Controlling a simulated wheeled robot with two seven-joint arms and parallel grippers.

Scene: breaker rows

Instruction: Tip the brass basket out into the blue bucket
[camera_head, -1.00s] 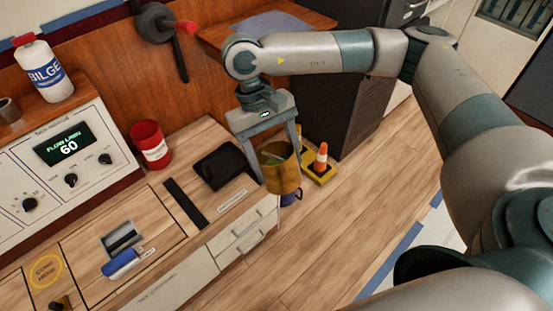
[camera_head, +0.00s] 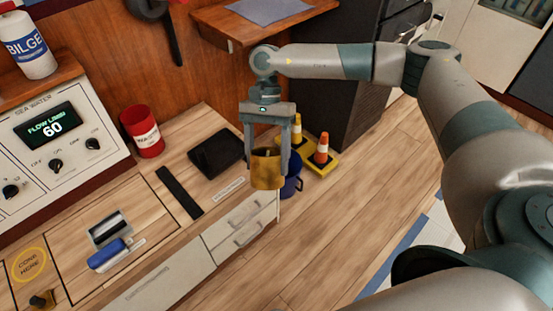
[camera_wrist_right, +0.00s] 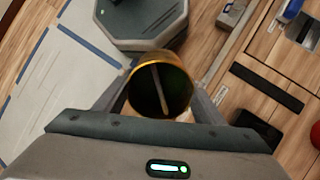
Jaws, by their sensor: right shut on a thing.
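My right gripper (camera_head: 267,150) is shut on the brass basket (camera_head: 267,172), with a finger at either side of its rim. The basket hangs about upright past the end of the wooden counter. In the right wrist view I look down into the basket (camera_wrist_right: 160,90); a pale bar shows in its dark inside, and I cannot tell whether it is a handle or contents. The blue bucket (camera_head: 293,186) stands lower, behind and just right of the basket, partly hidden by it. Its inside is not visible. My left gripper is out of view.
The counter holds a red can (camera_head: 143,132), a black pad (camera_head: 217,152) and a blue-handled item (camera_head: 108,254). Open floor (camera_head: 340,220) lies right.

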